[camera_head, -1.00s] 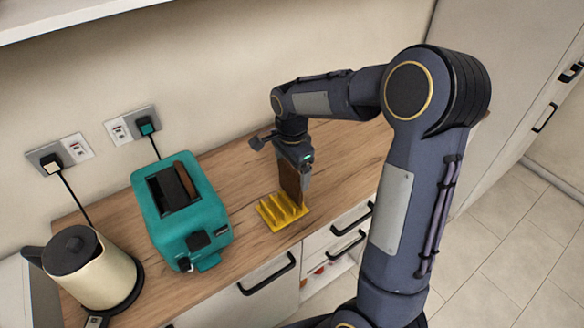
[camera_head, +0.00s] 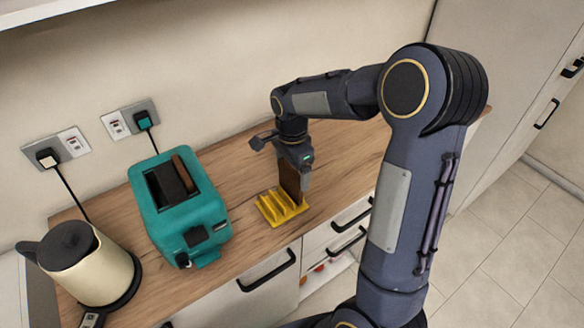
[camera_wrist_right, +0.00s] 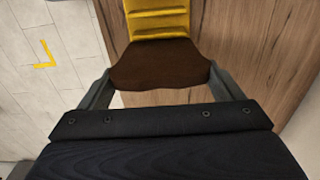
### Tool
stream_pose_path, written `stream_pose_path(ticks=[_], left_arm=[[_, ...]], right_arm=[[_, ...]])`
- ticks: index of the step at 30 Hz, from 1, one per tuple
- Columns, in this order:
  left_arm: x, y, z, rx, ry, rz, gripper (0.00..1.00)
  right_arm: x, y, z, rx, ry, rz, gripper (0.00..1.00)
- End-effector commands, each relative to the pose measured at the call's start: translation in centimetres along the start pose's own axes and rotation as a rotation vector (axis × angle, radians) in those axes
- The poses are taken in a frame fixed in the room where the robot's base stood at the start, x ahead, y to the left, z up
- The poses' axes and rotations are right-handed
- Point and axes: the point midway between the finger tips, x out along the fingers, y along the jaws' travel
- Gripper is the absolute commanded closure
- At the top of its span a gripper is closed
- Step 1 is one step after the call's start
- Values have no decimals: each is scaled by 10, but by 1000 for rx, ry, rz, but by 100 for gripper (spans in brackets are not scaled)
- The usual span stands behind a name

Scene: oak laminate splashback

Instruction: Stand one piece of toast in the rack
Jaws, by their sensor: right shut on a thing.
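My right gripper (camera_head: 294,165) is shut on a dark brown piece of toast (camera_head: 290,183), held upright at the right end of the yellow rack (camera_head: 270,210). In the right wrist view the toast (camera_wrist_right: 160,64) spans between the two fingers, with the ridged yellow rack (camera_wrist_right: 157,20) just beyond it. The toast's lower edge meets the rack's right end in the head view; whether it sits in a slot is hard to tell. Another brown slice (camera_head: 183,172) sticks up from the teal toaster (camera_head: 205,215). My left gripper is not in view.
Wall sockets with plugged cords (camera_head: 55,155) are behind. The wooden worktop (camera_head: 345,150) is clear right of the rack; its front edge lies close to the rack.

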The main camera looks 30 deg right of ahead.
Motion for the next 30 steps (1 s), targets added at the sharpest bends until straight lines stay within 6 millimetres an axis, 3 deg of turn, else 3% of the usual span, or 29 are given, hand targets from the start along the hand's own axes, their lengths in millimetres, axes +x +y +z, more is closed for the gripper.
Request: stream_pose_path(ticks=[30], left_arm=[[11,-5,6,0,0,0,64]], right_arm=[[18,0,0,0,0,-1,35]])
